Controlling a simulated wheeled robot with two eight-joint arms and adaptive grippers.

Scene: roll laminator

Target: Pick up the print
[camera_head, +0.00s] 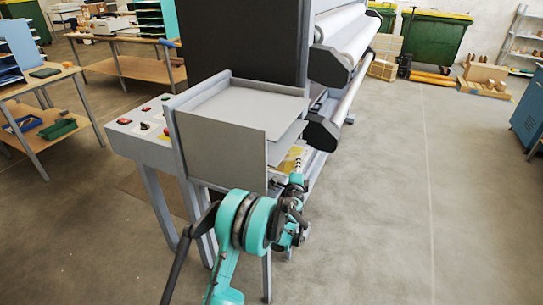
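The roll laminator (236,105) stands in the middle, with a grey feed tray and a side panel facing me. A print (289,163), showing a small patch of yellow and white, lies in the gap under the tray on the right side of the machine. Most of it is hidden by the tray and my arm. My teal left arm reaches up from the bottom. Its gripper (298,164) is at the right edge of the print, small and partly hidden by my arm links. I cannot tell whether its fingers touch or hold the print. My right gripper is not in view.
A control panel (143,128) with red and black knobs juts out left of the tray. The laminator's large rollers (347,38) extend behind on the right. Wooden workbenches (128,66) stand at the left, green bins (437,40) at the back. The floor at right is clear.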

